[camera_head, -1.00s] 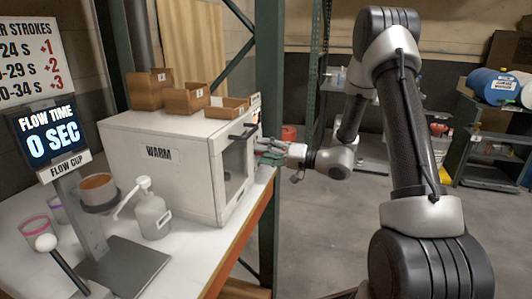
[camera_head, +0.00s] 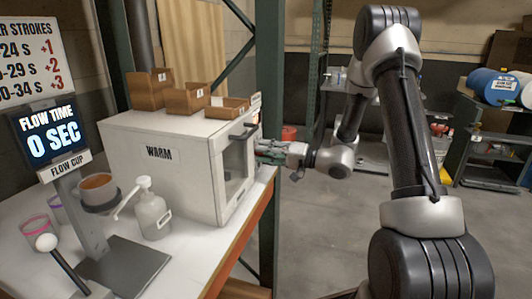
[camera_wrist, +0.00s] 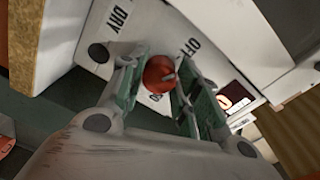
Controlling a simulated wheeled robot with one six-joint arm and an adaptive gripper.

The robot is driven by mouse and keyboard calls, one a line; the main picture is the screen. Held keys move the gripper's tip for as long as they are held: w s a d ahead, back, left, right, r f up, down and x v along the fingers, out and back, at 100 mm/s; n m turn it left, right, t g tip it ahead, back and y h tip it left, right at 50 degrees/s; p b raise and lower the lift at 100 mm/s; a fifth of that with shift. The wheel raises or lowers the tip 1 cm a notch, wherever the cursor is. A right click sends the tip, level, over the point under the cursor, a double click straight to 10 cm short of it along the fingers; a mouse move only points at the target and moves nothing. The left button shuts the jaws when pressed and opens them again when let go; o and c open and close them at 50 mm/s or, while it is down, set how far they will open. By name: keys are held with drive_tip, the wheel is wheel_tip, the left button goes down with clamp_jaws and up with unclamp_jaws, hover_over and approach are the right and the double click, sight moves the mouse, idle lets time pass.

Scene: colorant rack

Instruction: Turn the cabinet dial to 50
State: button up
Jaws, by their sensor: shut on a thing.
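The cabinet dial (camera_wrist: 159,74) is a round red knob on a white panel in the wrist view. Labels reading DRY and OFF show around it, and another label is partly covered by my gripper. My gripper (camera_wrist: 158,84) has its two green-lined fingers on either side of the dial, shut on it. In the head view the white cabinet (camera_head: 180,165) marked WARM stands on the bench, and my gripper (camera_head: 268,152) reaches its far right side. The dial is hidden in that view.
Several wooden boxes (camera_head: 152,88) stand on top of the cabinet. A flow cup stand (camera_head: 85,215) with a screen reading 0 SEC and a pump bottle (camera_head: 152,213) are on the bench at left. A green rack post (camera_head: 268,70) rises behind the cabinet.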

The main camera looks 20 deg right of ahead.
drive_tip(key=m, duration=1.2)
drive_tip(key=shift+g, duration=0.4)
drive_tip(key=m, duration=0.6)
drive_tip(key=shift+w+d+r+g, duration=0.1)
drive_tip(key=shift+w+g, duration=0.05)
drive_tip(key=shift+g, duration=0.15)
drive_tip(key=m, duration=0.5)
drive_tip(key=shift+m+y, duration=0.4)
drive_tip(key=o, duration=1)
drive_tip(key=shift+o, duration=0.2)
drive_tip(key=v, duration=1.2)
